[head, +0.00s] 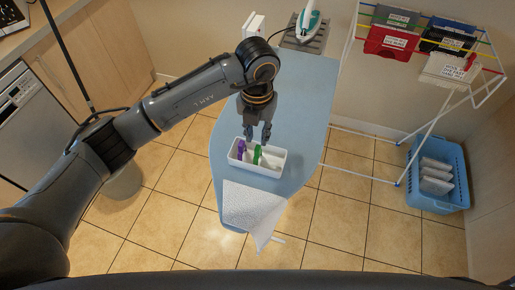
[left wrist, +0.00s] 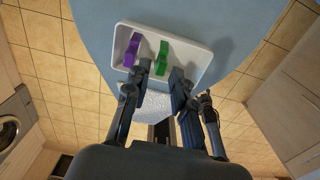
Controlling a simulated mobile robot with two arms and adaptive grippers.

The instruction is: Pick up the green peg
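My right gripper is not in view.
A white patterned cloth (head: 252,206) hangs over the board's front end. An iron (head: 308,22) stands at the board's far end. A drying rack (head: 432,125) with several hung cloths and a blue basket (head: 430,201) are at right. The ironing board (head: 306,105) is clear behind the tray.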

